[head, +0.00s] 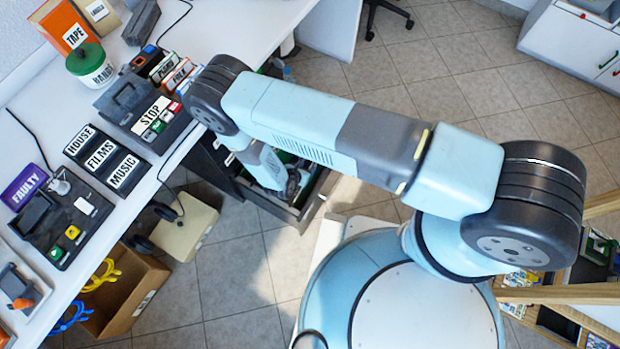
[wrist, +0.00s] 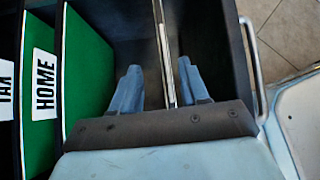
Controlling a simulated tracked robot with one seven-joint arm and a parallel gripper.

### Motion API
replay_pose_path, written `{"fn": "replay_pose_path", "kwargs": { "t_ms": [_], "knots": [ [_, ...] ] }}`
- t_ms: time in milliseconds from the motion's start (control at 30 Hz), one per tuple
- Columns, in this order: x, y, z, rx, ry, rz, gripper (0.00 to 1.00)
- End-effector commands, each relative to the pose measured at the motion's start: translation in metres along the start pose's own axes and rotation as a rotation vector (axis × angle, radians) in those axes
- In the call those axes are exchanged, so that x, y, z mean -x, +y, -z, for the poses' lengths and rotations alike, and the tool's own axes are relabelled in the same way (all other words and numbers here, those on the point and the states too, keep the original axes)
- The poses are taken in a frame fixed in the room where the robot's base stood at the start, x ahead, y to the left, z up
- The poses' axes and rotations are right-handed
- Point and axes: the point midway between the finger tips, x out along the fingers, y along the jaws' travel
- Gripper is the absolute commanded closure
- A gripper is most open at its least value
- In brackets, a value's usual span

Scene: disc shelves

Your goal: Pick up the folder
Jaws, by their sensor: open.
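My gripper (wrist: 159,67) points down into an open dark drawer, its two blue fingers apart. A thin, upright, pale-edged sheet (wrist: 164,45) stands between the fingers, seen almost edge-on. It looks like a folder, but its face and any label are hidden. I see gaps between it and both fingers. In the head view my wrist reaches into the drawer (head: 308,210) below the desk, and the fingertips are hidden.
The drawer's right wall and metal handle (wrist: 254,65) are close to the right finger. The white desk (head: 225,75) above the drawer holds a button panel (head: 140,105) and black labelled boxes (head: 100,155). A cardboard box (head: 125,295) stands on the floor.

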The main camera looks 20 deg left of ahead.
Motion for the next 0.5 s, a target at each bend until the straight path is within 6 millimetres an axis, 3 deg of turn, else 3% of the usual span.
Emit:
{"fn": "replay_pose_path", "kwargs": {
  "t_ms": [500],
  "knots": [
    [-0.051, -0.005, 0.001, -0.001, 0.0, -0.001, 0.55]
  ]
}}
